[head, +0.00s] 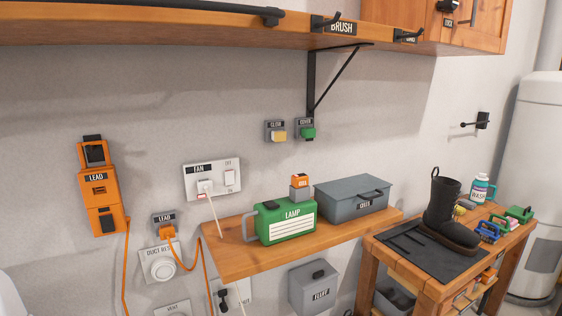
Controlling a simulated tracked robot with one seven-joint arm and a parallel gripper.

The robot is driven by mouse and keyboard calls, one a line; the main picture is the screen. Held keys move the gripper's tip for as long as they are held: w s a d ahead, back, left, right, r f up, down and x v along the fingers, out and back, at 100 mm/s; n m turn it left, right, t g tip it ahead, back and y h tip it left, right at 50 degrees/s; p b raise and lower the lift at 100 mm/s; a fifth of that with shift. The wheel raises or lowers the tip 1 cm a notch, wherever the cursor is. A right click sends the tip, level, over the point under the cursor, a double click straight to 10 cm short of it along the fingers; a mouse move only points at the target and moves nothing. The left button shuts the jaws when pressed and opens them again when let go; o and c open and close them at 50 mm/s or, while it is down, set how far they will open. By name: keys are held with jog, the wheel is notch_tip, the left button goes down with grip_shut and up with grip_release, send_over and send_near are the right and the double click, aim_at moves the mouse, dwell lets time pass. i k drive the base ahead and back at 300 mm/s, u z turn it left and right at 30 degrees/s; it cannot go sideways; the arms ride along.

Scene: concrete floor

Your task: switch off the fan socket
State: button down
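The fan socket (190,185) is a white wall plate left of centre, above the left end of a wooden shelf. A black label on it reads partly as "FAN". A white plug (205,187) sits in its outlet, and a pale cord hangs down from it. On the plate's right side is a white rocker switch (229,178) with small print above and below it, seemingly OFF above and ON below. I cannot tell which way the rocker is tilted. My gripper is not in view.
The wooden shelf (234,264) below holds a green LAMP case (286,222) and a grey box (352,196). An orange LEAD unit (103,203) hangs to the left. A bench at right carries a black boot (441,212). Wall around the socket is clear.

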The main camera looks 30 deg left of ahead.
aim_at(229, 174)
jog(key=z, duration=0.25)
jog(key=i, duration=0.25)
jog(key=u, duration=0.85)
jog(key=i, duration=0.75)
jog(key=u, duration=0.8)
